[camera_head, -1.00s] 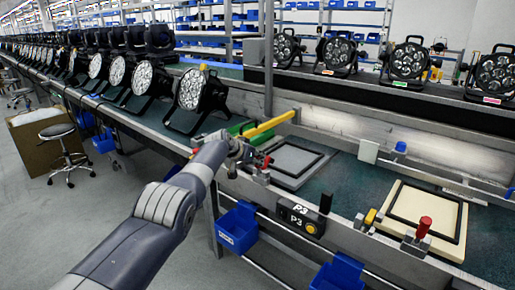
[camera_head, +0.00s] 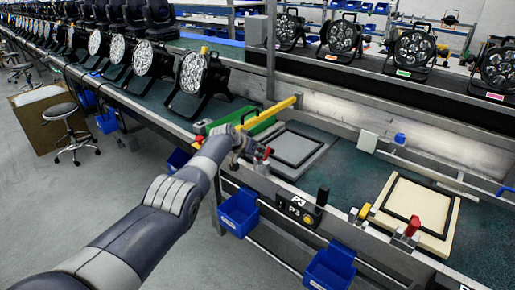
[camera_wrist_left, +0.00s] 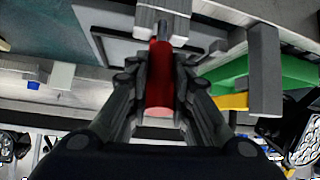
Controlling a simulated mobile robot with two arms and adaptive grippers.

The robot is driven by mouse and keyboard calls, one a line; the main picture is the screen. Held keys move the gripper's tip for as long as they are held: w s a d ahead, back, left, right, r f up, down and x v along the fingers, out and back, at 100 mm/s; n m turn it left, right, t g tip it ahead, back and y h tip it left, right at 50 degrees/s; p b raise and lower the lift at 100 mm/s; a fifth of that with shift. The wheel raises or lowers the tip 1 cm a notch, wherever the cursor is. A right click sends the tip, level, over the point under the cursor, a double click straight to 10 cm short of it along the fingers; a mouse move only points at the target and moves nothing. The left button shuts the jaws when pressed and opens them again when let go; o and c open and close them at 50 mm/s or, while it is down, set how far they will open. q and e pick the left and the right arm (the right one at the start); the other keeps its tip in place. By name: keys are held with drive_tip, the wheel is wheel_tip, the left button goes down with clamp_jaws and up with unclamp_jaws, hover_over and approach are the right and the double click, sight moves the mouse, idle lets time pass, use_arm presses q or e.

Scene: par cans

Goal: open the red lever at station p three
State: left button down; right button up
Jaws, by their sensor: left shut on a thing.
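A red lever (camera_head: 267,153) stands at the front edge of the bench, left of the black box marked P3 (camera_head: 298,209). My left gripper (camera_head: 257,152) reaches it from the left. In the left wrist view, the red lever (camera_wrist_left: 160,75) lies between the two fingers of my left gripper (camera_wrist_left: 160,100), which are shut on it. Its metal mount shows beyond it; its exact angle is hard to tell. A second red lever (camera_head: 412,227) stands upright to the right of the P3 box. My right gripper is not in view.
A grey panel with a black frame (camera_head: 300,146) lies behind the held lever. A yellow bar (camera_head: 268,113) and green part (camera_head: 240,117) are close by. A cream panel (camera_head: 450,225) lies to the right. Blue bins (camera_head: 238,212) hang below the edge.

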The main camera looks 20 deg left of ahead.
use_arm(q)
drive_tip(key=shift+a, duration=0.15)
drive_tip(key=c, duration=1.4)
unclamp_jaws()
drive_tip(key=shift+s, duration=0.1)
drive_tip(key=shift+s+a+r, duration=0.15)
drive_tip(key=shift+s+r, duration=0.25)
drive_tip(key=shift+r, duration=0.05)
drive_tip(key=shift+s+r, duration=0.3)
drive_tip(key=shift+s, duration=0.15)
drive_tip(key=shift+v, duration=4.85)
